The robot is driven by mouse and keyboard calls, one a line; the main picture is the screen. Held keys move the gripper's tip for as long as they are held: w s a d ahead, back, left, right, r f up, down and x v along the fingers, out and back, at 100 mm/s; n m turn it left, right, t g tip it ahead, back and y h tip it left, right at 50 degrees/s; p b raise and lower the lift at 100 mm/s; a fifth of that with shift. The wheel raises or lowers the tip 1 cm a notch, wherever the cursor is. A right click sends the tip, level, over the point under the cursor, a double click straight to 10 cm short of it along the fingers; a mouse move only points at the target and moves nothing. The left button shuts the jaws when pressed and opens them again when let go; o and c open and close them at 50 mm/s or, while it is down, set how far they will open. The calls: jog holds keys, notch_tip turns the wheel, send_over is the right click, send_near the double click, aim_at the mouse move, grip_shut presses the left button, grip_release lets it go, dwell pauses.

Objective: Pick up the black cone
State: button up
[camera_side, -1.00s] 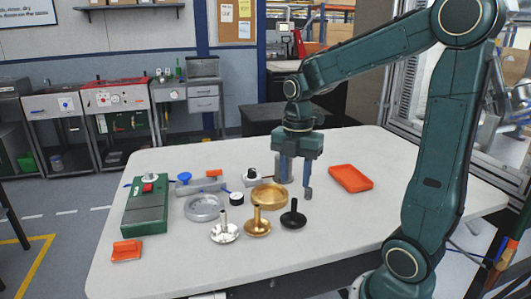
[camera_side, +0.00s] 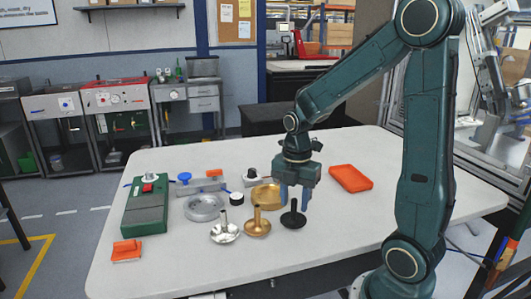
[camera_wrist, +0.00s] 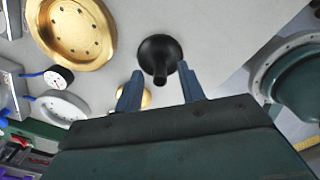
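The black cone (camera_side: 293,219) stands on the white table, its wide round base down and its narrow stem pointing up. It also shows in the wrist view (camera_wrist: 159,55), just beyond my fingers. My gripper (camera_side: 294,203) is above the cone, with its two fingers pointing down on either side of the stem in the side view. In the wrist view my gripper (camera_wrist: 160,85) has its fingers apart, with the stem's end between them and nothing visibly held. Whether the fingers touch the stem cannot be told.
A gold cone (camera_side: 257,226) and a silver cone (camera_side: 224,232) stand to the left. A gold flanged dish (camera_side: 264,195) lies behind. An orange tray (camera_side: 350,178) is at the right, a green box (camera_side: 146,208) at the left. The table front (camera_side: 190,270) is clear.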

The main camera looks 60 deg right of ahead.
aim_at(294, 211)
jog(key=shift+f, duration=1.2)
grip_shut()
